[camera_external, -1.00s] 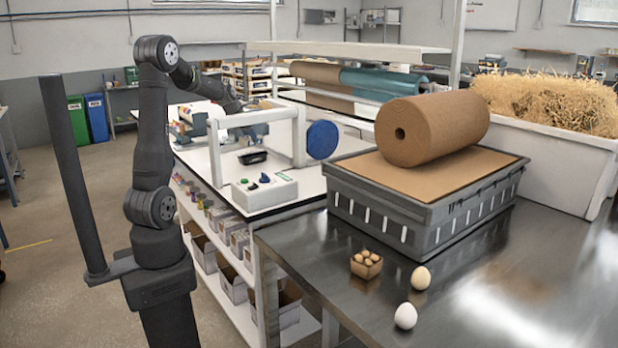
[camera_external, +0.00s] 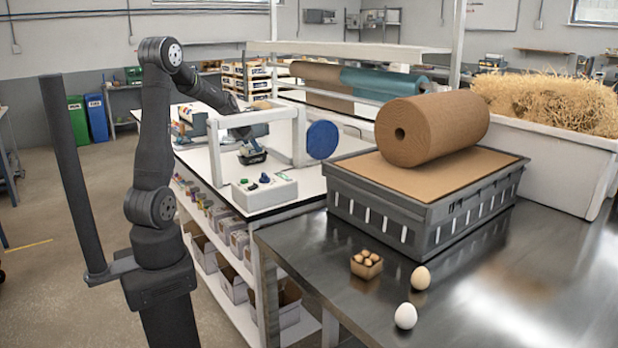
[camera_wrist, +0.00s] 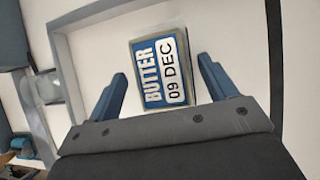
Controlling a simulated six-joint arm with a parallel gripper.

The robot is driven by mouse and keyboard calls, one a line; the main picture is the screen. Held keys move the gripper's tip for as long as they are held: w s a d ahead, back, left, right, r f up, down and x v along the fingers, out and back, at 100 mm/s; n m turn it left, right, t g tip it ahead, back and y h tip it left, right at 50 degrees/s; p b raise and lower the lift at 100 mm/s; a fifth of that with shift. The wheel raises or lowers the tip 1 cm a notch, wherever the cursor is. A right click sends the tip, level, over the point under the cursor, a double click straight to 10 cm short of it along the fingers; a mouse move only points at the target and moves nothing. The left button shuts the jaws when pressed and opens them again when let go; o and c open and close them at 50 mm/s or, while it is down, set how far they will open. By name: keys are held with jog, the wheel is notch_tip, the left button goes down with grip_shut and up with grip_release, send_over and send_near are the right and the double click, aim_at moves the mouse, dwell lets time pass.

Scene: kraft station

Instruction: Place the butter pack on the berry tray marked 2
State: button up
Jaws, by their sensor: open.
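The butter pack (camera_wrist: 160,72) lies in the wrist view with a blue and white label reading BUTTER 09 DEC. My gripper (camera_wrist: 164,78) is open, its blue fingers on either side of the pack with gaps on both sides. In the external view my gripper (camera_external: 247,146) is low over the white bench, at a small dark item (camera_external: 253,158) which seems to be the pack. I cannot make out a berry tray marked 2 in either view.
A white frame (camera_external: 299,135) stands around my gripper's spot. A control box (camera_external: 264,194) with knobs is in front, and a blue disc (camera_external: 322,140) to the right. The steel table holds a crate (camera_external: 380,215), a small carton (camera_external: 366,264) and two eggs (camera_external: 405,316).

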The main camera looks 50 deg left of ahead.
aim_at(250, 145)
jog(key=v, duration=1.2)
jog(key=shift+f, duration=0.1)
jog(key=x, duration=1.2)
notch_tip(250, 145, up, 4)
jog(key=shift+f, duration=0.2)
jog(key=shift+r, duration=0.5)
